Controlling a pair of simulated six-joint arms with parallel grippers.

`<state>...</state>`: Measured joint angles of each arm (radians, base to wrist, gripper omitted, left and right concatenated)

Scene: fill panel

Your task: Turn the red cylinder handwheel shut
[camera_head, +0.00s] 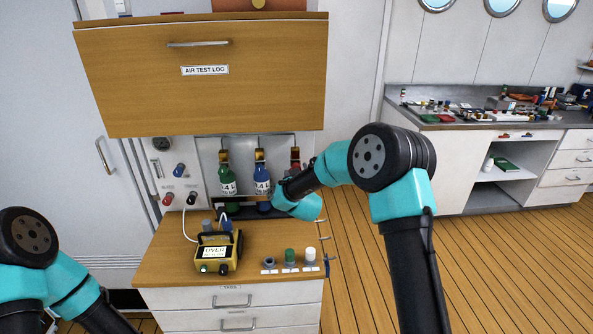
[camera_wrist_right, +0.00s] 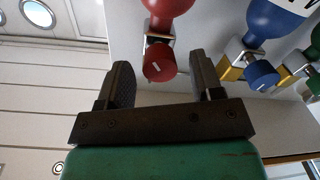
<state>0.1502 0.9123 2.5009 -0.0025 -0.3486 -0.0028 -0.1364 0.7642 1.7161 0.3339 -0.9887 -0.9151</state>
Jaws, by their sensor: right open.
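The red cylinder (camera_wrist_right: 172,8) hangs in the right wrist view with its red handwheel (camera_wrist_right: 160,64) below it. In the head view the red cylinder (camera_head: 295,157) is at the right end of the rack, mostly hidden by my right arm. My right gripper (camera_wrist_right: 160,80) is open, with one finger on each side of the red handwheel in the picture. No contact shows between finger and wheel. In the head view my right gripper is hidden behind its arm. My left arm shows at the lower left, but its gripper is out of frame.
A blue cylinder (camera_head: 262,172) and a green cylinder (camera_head: 227,172) hang left of the red one. Their blue handwheel (camera_wrist_right: 262,74) and green one are close by. A yellow meter (camera_head: 216,254) and small capped items stand on the wooden counter (camera_head: 170,265) below. A wooden flap (camera_head: 200,90) overhangs the rack.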

